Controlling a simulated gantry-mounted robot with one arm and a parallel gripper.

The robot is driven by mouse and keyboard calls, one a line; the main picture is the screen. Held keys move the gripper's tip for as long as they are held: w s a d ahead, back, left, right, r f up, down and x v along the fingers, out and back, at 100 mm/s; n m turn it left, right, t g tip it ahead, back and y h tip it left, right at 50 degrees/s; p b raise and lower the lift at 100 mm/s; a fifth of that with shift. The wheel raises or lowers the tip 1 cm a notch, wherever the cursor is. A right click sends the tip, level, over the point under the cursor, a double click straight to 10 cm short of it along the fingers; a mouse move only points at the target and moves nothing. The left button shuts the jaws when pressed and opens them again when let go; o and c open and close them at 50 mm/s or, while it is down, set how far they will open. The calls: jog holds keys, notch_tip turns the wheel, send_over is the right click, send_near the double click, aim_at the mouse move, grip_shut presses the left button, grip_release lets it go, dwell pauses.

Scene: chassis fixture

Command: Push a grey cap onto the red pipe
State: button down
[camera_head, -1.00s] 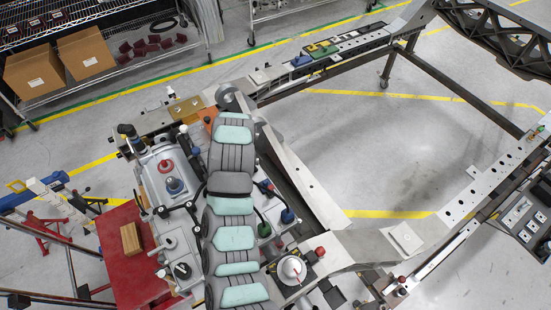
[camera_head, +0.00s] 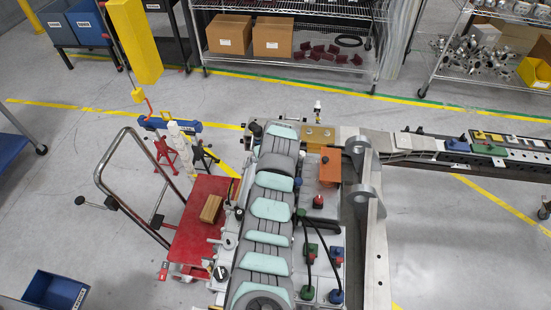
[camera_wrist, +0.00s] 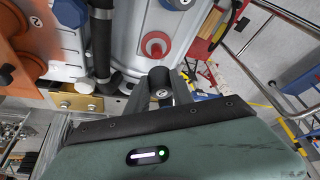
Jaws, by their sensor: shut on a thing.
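My gripper (camera_wrist: 162,90) shows in the wrist view with its two dark fingers shut around a dark grey round cap (camera_wrist: 160,76). Beyond the cap, a red ring-shaped pipe end (camera_wrist: 156,40) stands on a pale grey housing. The cap appears just below it in the picture, and I see no contact; the depth between them is hard to judge. In the head view my padded arm runs up the middle over the housing, and it hides the fingers and the cap.
A black hose (camera_wrist: 102,40) and orange round parts (camera_wrist: 35,45) lie left of the pipe in the wrist view. In the head view a red cart (camera_head: 200,245) carries a wooden block (camera_head: 211,208). An orange block (camera_head: 330,166) stands right of my arm.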

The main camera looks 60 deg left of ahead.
notch_tip(320, 180, down, 4)
jog(key=shift+s+b, duration=0.15)
jog(key=shift+b, duration=0.65)
jog(key=shift+r, duration=0.25)
jog(key=shift+w+d, duration=0.1)
jog(key=shift+w, duration=0.15)
jog(key=shift+s+f, duration=0.1)
jog(key=shift+s, duration=0.05)
jog(key=shift+f+b, duration=0.75)
jog(key=shift+f, duration=0.45)
jog(key=shift+f+b, duration=0.4)
jog(key=shift+f, duration=0.2)
jog(key=c, duration=1)
grip_release()
jog(key=shift+c, duration=0.2)
